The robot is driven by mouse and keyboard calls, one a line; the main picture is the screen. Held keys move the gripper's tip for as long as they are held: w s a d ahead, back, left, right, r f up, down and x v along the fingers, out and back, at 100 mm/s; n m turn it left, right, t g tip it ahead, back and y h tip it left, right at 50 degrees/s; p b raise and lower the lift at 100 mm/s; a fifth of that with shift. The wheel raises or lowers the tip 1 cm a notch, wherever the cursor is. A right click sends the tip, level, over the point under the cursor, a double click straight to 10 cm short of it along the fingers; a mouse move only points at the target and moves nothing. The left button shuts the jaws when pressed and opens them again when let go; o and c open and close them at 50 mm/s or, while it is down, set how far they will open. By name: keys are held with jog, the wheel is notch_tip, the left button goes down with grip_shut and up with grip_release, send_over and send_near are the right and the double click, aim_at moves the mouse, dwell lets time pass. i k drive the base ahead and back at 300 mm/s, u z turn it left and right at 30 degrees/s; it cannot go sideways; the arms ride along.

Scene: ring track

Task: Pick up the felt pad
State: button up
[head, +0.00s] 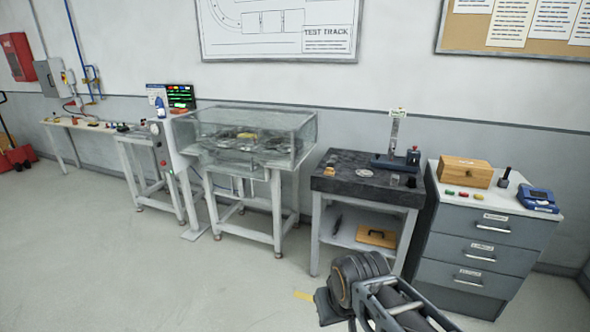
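I cannot make out the felt pad for certain; the small items on the furniture are too small to tell apart. Candidates include a pale round disc (364,172) and a small orange-brown item (328,170) on the dark stone-topped table (345,183). Small red, green and yellow pieces (463,194) lie on the drawer cabinet. Part of my arm, a dark joint and grey link, shows at the bottom right. The fingertips of my gripper are not seen, so I cannot tell whether it holds anything.
A grey drawer cabinet (480,250) carries a wooden box (465,172) and a blue device (537,198). A clear-walled case (290,150) stands on a table left of the stone top. A long narrow bench (75,123) is farther left. The front-left floor is open.

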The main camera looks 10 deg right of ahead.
aim_at(329, 171)
jog(key=u, duration=0.6)
jog(key=i, duration=2.8)
jog(key=z, duration=1.35)
jog(key=i, duration=0.8)
jog(key=z, duration=1)
jog(key=i, duration=0.25)
jog(key=z, duration=0.15)
